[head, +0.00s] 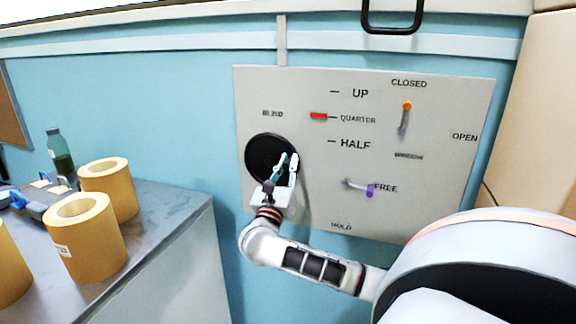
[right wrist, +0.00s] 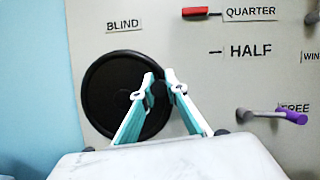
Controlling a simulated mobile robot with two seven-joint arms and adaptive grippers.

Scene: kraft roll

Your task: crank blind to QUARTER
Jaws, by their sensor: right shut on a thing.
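The pale panel (head: 300,90) on the blue wall carries a round black crank disc (head: 262,150) under the BLIND label. The disc also shows in the right wrist view (right wrist: 100,92). My right gripper (head: 286,160) is at the disc's right side, its fingertips (right wrist: 162,80) closed on a dark crank knob, which they mostly hide. A red pointer (head: 318,116) sits level with the QUARTER mark (head: 358,120), between UP and HALF. It also shows in the right wrist view (right wrist: 195,12). My left gripper is not in view.
Right of the scale are an orange-tipped WINDOW lever (head: 405,116) near CLOSED and a purple-tipped lever (head: 358,187) at FREE. A grey table (head: 165,235) at left bears several kraft rolls (head: 108,190) and a dark bottle (head: 60,150). A cardboard-coloured surface (head: 535,110) stands at right.

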